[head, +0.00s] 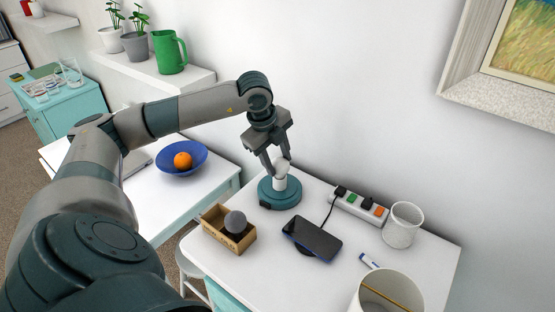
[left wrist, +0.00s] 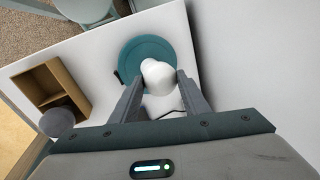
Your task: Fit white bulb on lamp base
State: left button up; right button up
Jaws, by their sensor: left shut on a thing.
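The white bulb (head: 282,164) is between the fingers of my left gripper (head: 279,168), which is shut on it. In the left wrist view the white bulb (left wrist: 158,76) sits between the fingertips (left wrist: 152,88). The lamp base (head: 279,193) is a round teal disc with a white upright socket, standing on the white table. The bulb is right above the socket and looks in line with it. I cannot tell whether the two touch. The teal disc also shows in the left wrist view (left wrist: 140,53). My right gripper is not in view.
A cardboard box (head: 229,236) with a grey bulb (head: 236,222) stands front left of the lamp base. A phone (head: 314,239) lies to the right. A power strip (head: 359,206), a white mug (head: 402,225) and a large white cup (head: 386,294) stand further right.

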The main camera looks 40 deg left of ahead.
pick_arm(q)
jog(key=o, duration=1.5)
jog(key=shift+c, duration=0.2)
jog(key=shift+r, duration=0.15)
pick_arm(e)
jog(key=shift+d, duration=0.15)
pick_arm(q)
jog(key=shift+s+r+b, duration=0.2)
jog(key=shift+r+b, duration=0.1)
jog(key=shift+r, duration=0.2)
jog(key=b+v, duration=0.2)
jog(key=v, duration=1.4)
jog(key=shift+b, duration=0.35)
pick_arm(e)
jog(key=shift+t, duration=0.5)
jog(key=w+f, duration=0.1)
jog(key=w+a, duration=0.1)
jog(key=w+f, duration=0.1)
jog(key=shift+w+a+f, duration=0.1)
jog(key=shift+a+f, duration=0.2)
pick_arm(q)
jog(key=shift+s, duration=0.1)
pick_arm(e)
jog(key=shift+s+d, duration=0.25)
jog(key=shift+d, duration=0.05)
